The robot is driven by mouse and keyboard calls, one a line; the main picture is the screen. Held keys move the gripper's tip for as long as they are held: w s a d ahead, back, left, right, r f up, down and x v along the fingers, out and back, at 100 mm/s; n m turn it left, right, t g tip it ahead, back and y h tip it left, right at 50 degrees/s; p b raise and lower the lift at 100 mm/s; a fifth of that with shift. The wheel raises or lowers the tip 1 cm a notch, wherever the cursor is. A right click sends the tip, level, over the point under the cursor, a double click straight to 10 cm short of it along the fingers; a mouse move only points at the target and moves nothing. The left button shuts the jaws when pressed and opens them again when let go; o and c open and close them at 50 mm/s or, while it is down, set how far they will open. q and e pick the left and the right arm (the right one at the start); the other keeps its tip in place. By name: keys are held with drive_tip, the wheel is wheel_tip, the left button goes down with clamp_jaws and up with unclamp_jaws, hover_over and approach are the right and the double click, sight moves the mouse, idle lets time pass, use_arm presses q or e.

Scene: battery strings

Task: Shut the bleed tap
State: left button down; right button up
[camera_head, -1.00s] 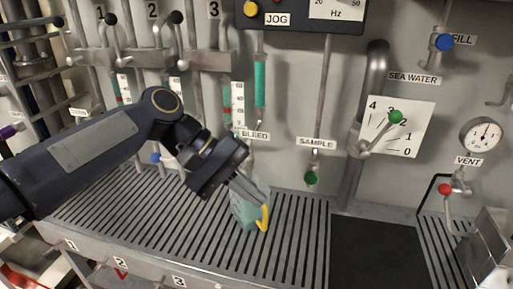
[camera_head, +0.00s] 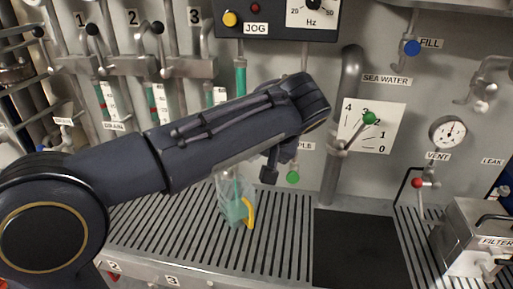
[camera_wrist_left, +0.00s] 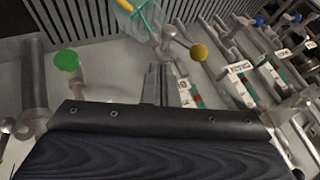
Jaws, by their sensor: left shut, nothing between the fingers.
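In the left wrist view, the bleed tap (camera_wrist_left: 168,38) has a lever ending in a yellow ball knob (camera_wrist_left: 199,52), pointing to the picture's right. My left gripper (camera_wrist_left: 167,82) is shut and empty, its fingers just short of the tap body; contact cannot be told. In the head view my forearm hides the bleed tap and its label, and the wrist (camera_head: 280,160) hangs near the sample tap. A clear jug (camera_head: 236,200) with a yellow handle and teal liquid stands on the grating below. A teal streak runs above the liquid inside the jug. My right gripper is out of view.
The sample tap's green knob (camera_head: 293,177) is close to my wrist; a green knob also shows in the left wrist view (camera_wrist_left: 67,60). The sea water lever (camera_head: 369,118) is to the right. The grating (camera_head: 280,235) right of the jug is clear.

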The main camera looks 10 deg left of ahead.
use_arm(q)
drive_tip(key=w+a+f, duration=0.2)
drive_tip(key=a+f, duration=0.1)
drive_tip(key=a, duration=0.3)
drive_tip(key=shift+w+f+p, duration=0.2)
drive_tip(key=shift+w+p, duration=0.15)
drive_tip(key=shift+p, duration=0.05)
drive_tip(key=shift+a+h, duration=0.35)
drive_tip(key=shift+h, duration=0.25)
drive_tip(key=a+f+n+h+b, duration=0.2)
drive_tip(key=a+h, duration=0.3)
drive_tip(key=h, duration=0.2)
drive_tip(key=shift+a+f, duration=0.3)
drive_tip(key=shift+a, duration=0.1)
drive_tip(key=shift+a+f, duration=0.1)
drive_tip(key=shift+f, duration=0.15)
idle(0.6)
